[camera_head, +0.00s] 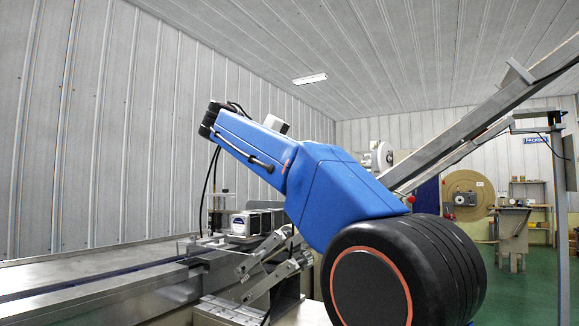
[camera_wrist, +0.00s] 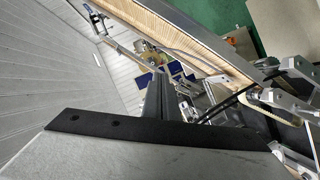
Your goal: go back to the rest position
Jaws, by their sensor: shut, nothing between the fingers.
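My blue arm (camera_head: 330,190) rises from its large black base joint and slopes up to the left in the head view. Its far end, with black parts (camera_head: 210,118) and cables, is raised above the machine and clear of it. I cannot make out the fingers of my gripper in the head view. In the wrist view no fingertips can be told apart either, and nothing is seen held.
A steel machine bed (camera_head: 90,285) runs along the lower left, with metal brackets (camera_head: 265,265) beside my arm. An inclined steel beam (camera_head: 470,140) crosses the upper right. In the wrist view a grey plate (camera_wrist: 150,160) with a black edge strip fills the bottom.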

